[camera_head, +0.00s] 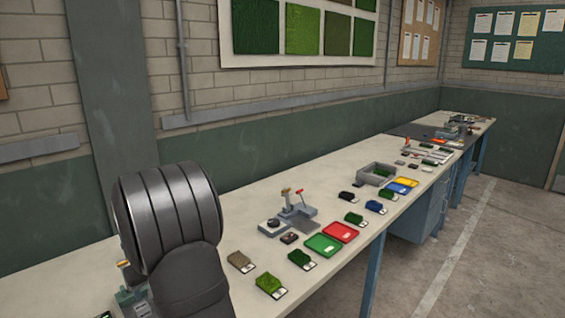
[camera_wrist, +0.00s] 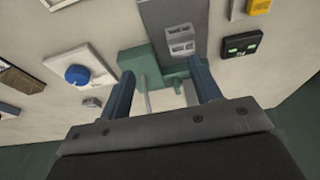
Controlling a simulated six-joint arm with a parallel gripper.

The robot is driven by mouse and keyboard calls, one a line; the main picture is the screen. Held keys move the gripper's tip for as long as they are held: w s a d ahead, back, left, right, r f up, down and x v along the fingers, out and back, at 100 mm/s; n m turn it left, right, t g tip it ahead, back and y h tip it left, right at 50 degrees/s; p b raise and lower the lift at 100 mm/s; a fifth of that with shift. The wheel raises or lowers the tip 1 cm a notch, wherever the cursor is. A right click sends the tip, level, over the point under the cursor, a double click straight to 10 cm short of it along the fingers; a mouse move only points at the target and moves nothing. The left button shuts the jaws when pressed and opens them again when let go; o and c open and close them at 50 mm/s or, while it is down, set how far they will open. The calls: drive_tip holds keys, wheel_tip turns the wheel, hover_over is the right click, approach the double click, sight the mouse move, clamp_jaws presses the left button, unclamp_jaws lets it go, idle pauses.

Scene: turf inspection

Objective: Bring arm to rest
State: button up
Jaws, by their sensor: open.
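In the wrist view my gripper (camera_wrist: 162,72) shows two blue fingers spread apart, with a gap between them. A green and grey device (camera_wrist: 143,65) lies beyond and partly behind the fingers; no object is seen held between them. In the head view my dark arm fills the lower left above the bench; my gripper's fingers are not visible there.
A long bench (camera_head: 330,190) runs along the wall. It bears a green tray (camera_head: 323,245), a red tray (camera_head: 341,232), a grey bin (camera_head: 377,174), a lever device (camera_head: 297,207) and several turf samples. A blue-knobbed box (camera_wrist: 78,74) is left of the fingers. Floor at right is clear.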

drive_tip(key=w+d+r, duration=0.1)
drive_tip(key=d+r, duration=0.4)
drive_tip(key=d, duration=0.3)
drive_tip(key=shift+n, duration=0.4)
drive_tip(key=shift+s+a+f, duration=1.15)
drive_tip(key=shift+s+a, duration=1.6)
drive_tip(key=shift+a, duration=1.2)
drive_tip(key=shift+s+a+f, duration=1.1)
drive_tip(key=shift+s+a, duration=1.7)
drive_tip(key=shift+a, duration=1.15)
drive_tip(key=shift+s+a+f, duration=1.15)
drive_tip(key=shift+s+a, duration=1.6)
drive_tip(key=shift+a, duration=1.2)
